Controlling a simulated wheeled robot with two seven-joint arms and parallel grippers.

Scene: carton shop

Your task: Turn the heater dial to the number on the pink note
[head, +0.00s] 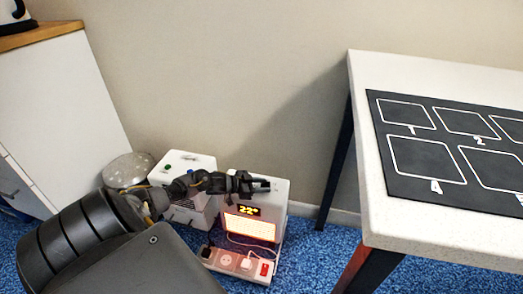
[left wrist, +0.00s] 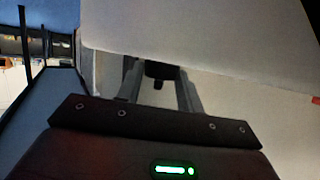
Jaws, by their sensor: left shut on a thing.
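The heater (head: 272,200) is a white box on the floor by the wall. Its grille glows orange, and its lit display (head: 249,211) seems to read 22°. My left gripper (head: 262,185) is at the top of the heater and hides part of it. In the left wrist view its fingers (left wrist: 160,88) are on either side of a small dark knob (left wrist: 157,70), which looks like the heater dial, and they are shut on it. Any marks on the dial cannot be read. No pink note shows in either view. My right gripper is not in view.
A white box with coloured buttons (head: 184,163) stands left of the heater, beside a round grey object (head: 129,169). A power strip (head: 238,262) with a red switch lies in front. A white table (head: 380,222) with a black marked mat (head: 450,118) is at right.

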